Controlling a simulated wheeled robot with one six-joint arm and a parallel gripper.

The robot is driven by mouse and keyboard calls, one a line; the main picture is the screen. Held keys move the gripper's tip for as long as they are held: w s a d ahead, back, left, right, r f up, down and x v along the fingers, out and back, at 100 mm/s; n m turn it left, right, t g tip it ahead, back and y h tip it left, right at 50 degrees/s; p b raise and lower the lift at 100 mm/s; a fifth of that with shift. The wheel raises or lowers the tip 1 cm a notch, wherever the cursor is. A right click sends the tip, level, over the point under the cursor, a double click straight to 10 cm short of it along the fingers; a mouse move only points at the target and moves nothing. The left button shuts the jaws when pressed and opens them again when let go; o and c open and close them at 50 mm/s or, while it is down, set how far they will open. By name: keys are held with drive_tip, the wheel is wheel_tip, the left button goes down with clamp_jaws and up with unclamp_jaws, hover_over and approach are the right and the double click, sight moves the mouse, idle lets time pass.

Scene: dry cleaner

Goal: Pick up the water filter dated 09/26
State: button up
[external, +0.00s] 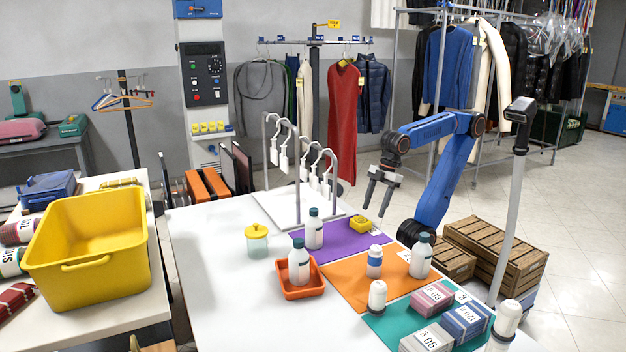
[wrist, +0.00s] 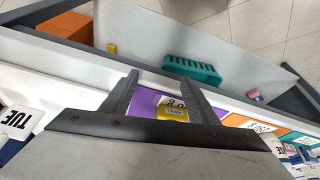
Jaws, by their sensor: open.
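I cannot read the date 09/26 anywhere, and I cannot tell which thing is the water filter. White pieces (external: 283,163) hang from the white hooks of a metal rack. White bottles with dark caps (external: 315,232) stand on the table, and smaller white containers (external: 375,262) stand on coloured mats. My gripper (external: 377,203) is open and empty, pointing down above the table's far side, right of the rack. In the wrist view, a small yellow block (wrist: 172,111) shows between my open fingers (wrist: 149,72), well below them; a card beside it is partly hidden.
The purple mat (external: 335,240), orange mat (external: 352,285) and teal mat (external: 393,325) lie on the white table. An orange tray (external: 302,293) holds a bottle. Wooden crates (external: 510,255) stand on the floor right of my arm.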

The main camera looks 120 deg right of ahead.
drive_tip(key=w+a+r+n, duration=0.1)
drive_tip(key=w+a+r, duration=0.1)
drive_tip(key=w+a+r+n, duration=0.1)
drive_tip(key=w+a+r, duration=0.1)
drive_tip(key=w+r, duration=0.1)
drive_tip(key=w+a+r+n+g, duration=0.1)
drive_tip(key=w+a+r, duration=0.1)
drive_tip(key=w+r, duration=0.1)
drive_tip(key=shift+w+r, duration=0.2)
drive_tip(key=shift+r, duration=0.05)
drive_tip(key=w+a+r+n+g, duration=0.1)
drive_tip(key=w+a+r+n, duration=0.1)
drive_tip(key=w+a+r, duration=0.35)
wheel_tip(320, 180, up, 4)
drive_tip(key=r+n+g, duration=0.1)
drive_tip(key=n+g, duration=0.1)
drive_tip(key=n, duration=0.3)
hover_over(375, 260)
drive_tip(key=s+d, duration=0.1)
drive_tip(key=d, duration=0.1)
drive_tip(key=f, duration=1.2)
drive_tip(key=shift+s+d+f, duration=0.1)
drive_tip(key=shift+s+f, duration=0.05)
drive_tip(key=shift+s, duration=0.05)
drive_tip(key=shift+a+f, duration=0.15)
drive_tip(key=shift+f, duration=1.2)
drive_tip(key=shift+a+f, duration=0.15)
drive_tip(key=shift+f, duration=1.15)
drive_tip(key=c, duration=1.2)
